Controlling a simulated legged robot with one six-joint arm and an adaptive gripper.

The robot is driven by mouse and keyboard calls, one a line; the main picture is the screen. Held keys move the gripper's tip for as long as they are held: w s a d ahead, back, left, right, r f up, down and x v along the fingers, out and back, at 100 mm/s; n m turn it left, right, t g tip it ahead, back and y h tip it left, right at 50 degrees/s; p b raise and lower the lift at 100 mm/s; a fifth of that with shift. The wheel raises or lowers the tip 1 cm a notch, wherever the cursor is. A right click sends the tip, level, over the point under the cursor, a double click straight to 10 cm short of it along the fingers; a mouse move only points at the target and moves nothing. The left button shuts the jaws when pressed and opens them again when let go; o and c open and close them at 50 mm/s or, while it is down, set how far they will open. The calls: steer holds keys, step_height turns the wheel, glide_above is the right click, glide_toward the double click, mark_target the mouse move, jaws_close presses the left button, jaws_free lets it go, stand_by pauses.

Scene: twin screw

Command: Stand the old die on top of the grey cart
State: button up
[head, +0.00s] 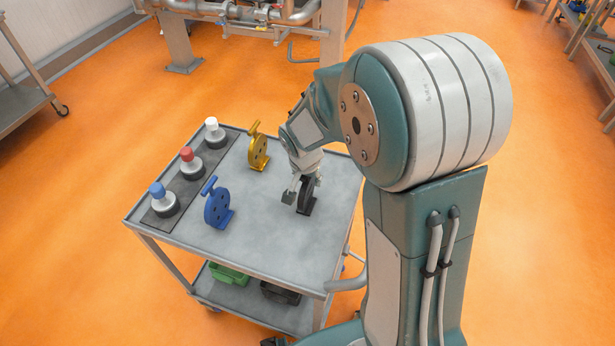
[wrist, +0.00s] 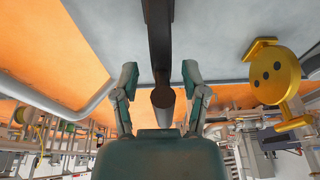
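The grey cart (head: 262,235) has a flat metal top with a raised rim. A dark, nearly black die (head: 307,196) stands upright on the right part of that top; it is probably the old die. My gripper (head: 298,190) is low over the top at this die and partly covers it. In the wrist view, my gripper (wrist: 159,85) has its two fingers spread, one on each side of the dark die (wrist: 158,40), with a gap on both sides. Whether the die touches the cart top is partly hidden.
A blue die (head: 217,205) and a yellow die (head: 258,150) stand on the same top. White-, red- and blue-topped round pieces stand on a dark strip (head: 181,190) at the left edge. Green (head: 229,273) and black cases lie on the lower shelf. The top's front middle is clear.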

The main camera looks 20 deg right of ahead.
steer(key=v, duration=1.2)
steer(key=s+r+n+t, duration=0.1)
steer(key=s+r+n, duration=0.2)
steer(key=s, duration=0.6)
steer(key=s+d+r+n+t+y, duration=0.1)
steer(key=s+r+n, duration=0.3)
steer(key=s, duration=0.5)
steer(key=shift+s+r+t+y, duration=0.2)
steer(key=shift+s+t+y, duration=0.1)
steer(key=shift+t, duration=0.2)
